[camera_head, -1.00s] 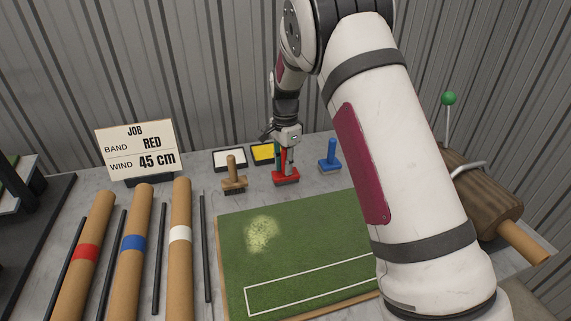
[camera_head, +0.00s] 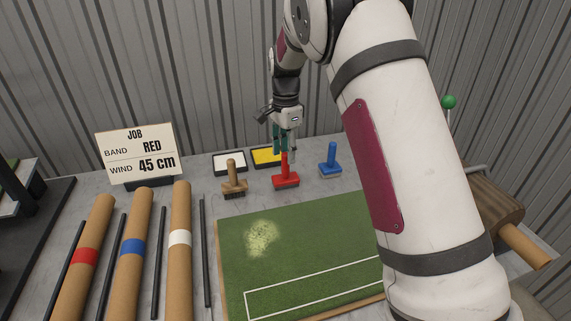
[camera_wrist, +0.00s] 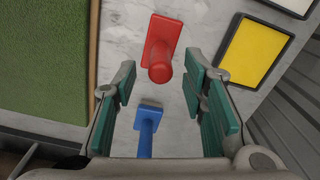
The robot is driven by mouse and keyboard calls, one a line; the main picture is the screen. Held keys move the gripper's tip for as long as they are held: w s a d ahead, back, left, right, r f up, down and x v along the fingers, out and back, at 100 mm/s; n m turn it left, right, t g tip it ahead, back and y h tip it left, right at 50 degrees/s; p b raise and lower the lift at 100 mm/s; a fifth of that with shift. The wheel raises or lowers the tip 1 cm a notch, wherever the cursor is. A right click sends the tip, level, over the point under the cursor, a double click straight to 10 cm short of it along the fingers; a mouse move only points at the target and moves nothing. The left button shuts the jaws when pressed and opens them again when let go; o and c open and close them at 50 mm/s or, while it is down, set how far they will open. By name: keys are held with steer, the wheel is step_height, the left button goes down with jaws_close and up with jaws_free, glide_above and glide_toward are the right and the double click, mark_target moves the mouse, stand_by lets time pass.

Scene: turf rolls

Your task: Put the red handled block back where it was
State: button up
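The red handled block (camera_head: 287,182) stands upright on the grey table behind the turf, between the wooden-handled block and the blue handled block. In the wrist view the red block (camera_wrist: 158,45) lies ahead of the fingertips, its round handle facing the camera. My gripper (camera_head: 284,140) is just above the red handle, its green-padded fingers pointing down. In the wrist view the fingers of my gripper (camera_wrist: 160,92) are wide apart with nothing between the pads. In the head view the fingers overlap the top of the red handle.
The wooden-handled block (camera_head: 234,182) is to the left, the blue handled block (camera_head: 330,164) to the right. A yellow pad (camera_head: 266,156) and a white pad (camera_head: 230,162) lie behind. The turf (camera_head: 330,230) with a pale patch is in front. Banded rolls (camera_head: 130,240) lie left.

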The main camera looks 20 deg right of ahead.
step_height(320, 180, up, 6)
steer(key=shift+s, duration=0.1)
steer(key=s+r+n+t, duration=0.1)
steer(key=s+r+n, duration=0.4)
steer(key=s, duration=0.6)
steer(key=s+r+n+t, duration=0.1)
steer(key=s+r+n, duration=0.1)
steer(key=s+r, duration=0.65)
steer(key=s+f+n, duration=0.3)
steer(key=s+n, duration=0.1)
steer(key=s, duration=0.7)
steer(key=s+f+n+t, duration=0.1)
steer(key=s+f+n, duration=0.2)
steer(key=s, duration=0.7)
steer(key=shift+s+d+f+n, duration=0.15)
steer(key=shift+s+f+n, duration=0.2)
steer(key=shift+n, duration=0.15)
steer(key=shift+t, duration=0.6)
step_height(320, 180, up, 4)
steer(key=p, duration=0.3)
steer(key=shift+r, duration=0.25)
